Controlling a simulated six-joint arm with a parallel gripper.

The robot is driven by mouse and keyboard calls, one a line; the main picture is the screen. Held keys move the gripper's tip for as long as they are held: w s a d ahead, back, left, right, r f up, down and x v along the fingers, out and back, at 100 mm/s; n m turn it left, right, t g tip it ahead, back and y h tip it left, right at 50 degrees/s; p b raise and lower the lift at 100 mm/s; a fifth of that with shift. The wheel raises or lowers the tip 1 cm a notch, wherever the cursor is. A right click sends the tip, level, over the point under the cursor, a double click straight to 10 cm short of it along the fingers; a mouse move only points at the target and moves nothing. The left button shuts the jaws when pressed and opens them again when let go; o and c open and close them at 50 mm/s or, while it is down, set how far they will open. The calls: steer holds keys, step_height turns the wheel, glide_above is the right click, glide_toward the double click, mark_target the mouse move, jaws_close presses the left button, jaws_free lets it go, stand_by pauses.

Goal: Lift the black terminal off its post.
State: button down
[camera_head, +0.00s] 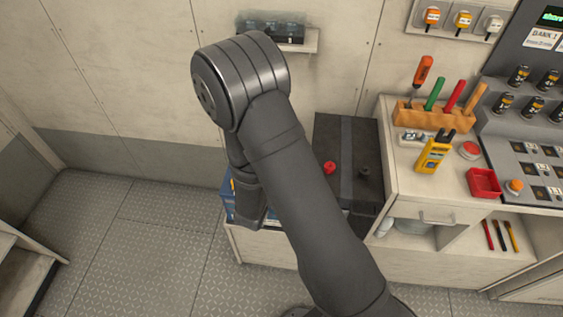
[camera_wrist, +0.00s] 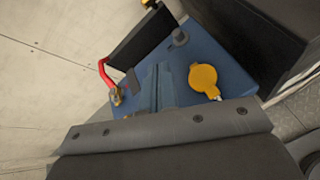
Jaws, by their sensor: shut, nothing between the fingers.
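A blue battery (camera_wrist: 215,60) fills the middle of the wrist view. A small dark grey-black fitting (camera_wrist: 179,38), apparently the black terminal, sits near its far edge; its post cannot be made out. A red cable (camera_wrist: 104,75) runs to a brass-coloured clamp (camera_wrist: 117,96) at the left. A yellow round piece (camera_wrist: 203,78) lies on the right side of the top. My gripper (camera_wrist: 158,72) is shut and empty, pointing over the battery, apart from the dark fitting. In the head view my arm hides most of the blue battery (camera_head: 229,208) and the gripper's fingers.
A dark battery (camera_head: 335,135) with a red cap (camera_head: 330,167) stands right of my arm. A counter (camera_head: 405,185) beyond it holds a tool rack (camera_head: 435,115), a yellow meter (camera_head: 433,155) and a red tray (camera_head: 484,183). A black slab (camera_wrist: 140,40) rises behind the blue battery. Floor at left is clear.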

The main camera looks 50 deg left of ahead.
steer(key=x, duration=0.8)
steer(key=shift+w+f, duration=0.1)
steer(key=shift+w, duration=0.1)
steer(key=w, duration=0.1)
steer(key=w+a+r, duration=0.1)
steer(key=shift+w+r, duration=0.35)
steer(key=shift+w, duration=0.05)
steer(key=shift+w+r, duration=0.35)
steer(key=shift+r, duration=0.1)
steer(key=shift+w+a+r+g+h, duration=0.2)
steer(key=shift+r+h, duration=0.05)
steer(key=shift+r, duration=0.1)
steer(key=shift+w+a+r+g+h, duration=0.15)
steer(key=shift+w+r+g+h, duration=0.1)
steer(key=shift+r, duration=0.15)
steer(key=shift+w+a+r, duration=0.35)
steer(key=shift+a+r, duration=0.05)
steer(key=shift+r, duration=0.15)
steer(key=shift+w+a+r, duration=0.35)
steer(key=shift+a+r, duration=0.05)
steer(key=shift+r, duration=0.2)
